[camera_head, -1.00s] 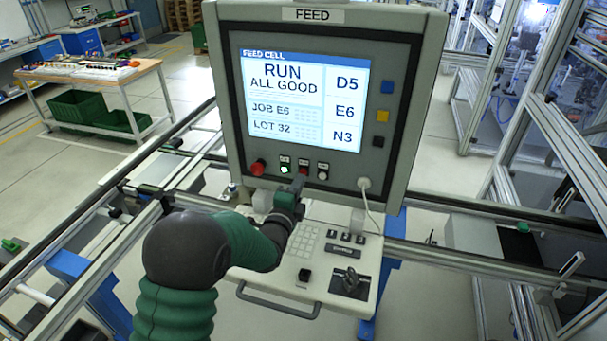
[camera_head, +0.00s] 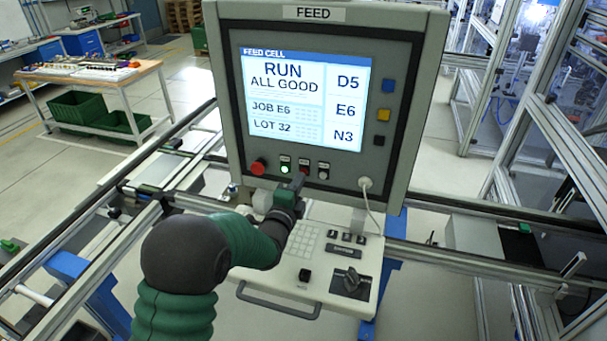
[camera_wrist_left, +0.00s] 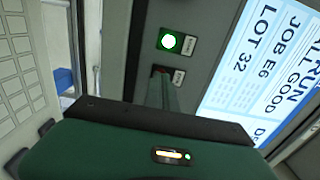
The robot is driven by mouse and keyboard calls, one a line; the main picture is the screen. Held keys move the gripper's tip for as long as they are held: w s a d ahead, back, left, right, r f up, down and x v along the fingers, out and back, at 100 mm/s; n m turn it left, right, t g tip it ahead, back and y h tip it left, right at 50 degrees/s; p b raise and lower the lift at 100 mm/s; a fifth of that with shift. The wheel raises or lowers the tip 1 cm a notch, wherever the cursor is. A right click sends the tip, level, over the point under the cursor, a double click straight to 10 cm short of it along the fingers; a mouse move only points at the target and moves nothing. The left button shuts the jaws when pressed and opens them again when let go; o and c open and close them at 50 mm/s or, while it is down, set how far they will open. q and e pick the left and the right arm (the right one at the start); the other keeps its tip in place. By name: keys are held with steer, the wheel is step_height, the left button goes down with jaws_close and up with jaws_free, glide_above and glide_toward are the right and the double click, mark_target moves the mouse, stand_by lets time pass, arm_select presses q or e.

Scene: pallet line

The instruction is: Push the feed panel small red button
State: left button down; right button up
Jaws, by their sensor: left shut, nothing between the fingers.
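The feed panel (camera_head: 228,110) stands upright with a lit screen and a row of buttons below it. The small red button (camera_head: 303,168) is in that row, right of the lit green button (camera_head: 285,168). My left gripper (camera_head: 298,180) is shut and empty, its tips just in front of and below the small red button. My right gripper is not in view.
A keypad shelf (camera_head: 325,262) juts out below the panel. A white cable (camera_head: 374,205) hangs at the right. Rails run on both sides.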

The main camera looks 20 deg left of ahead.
arm_select(q)
steer(key=shift+w, duration=0.75)
stand_by(0.3)
steer(key=shift+b, duration=0.3)
steer(key=shift+s+b, duration=0.7)
steer(key=shift+s, duration=1.75)
steer(key=shift+f, duration=0.1)
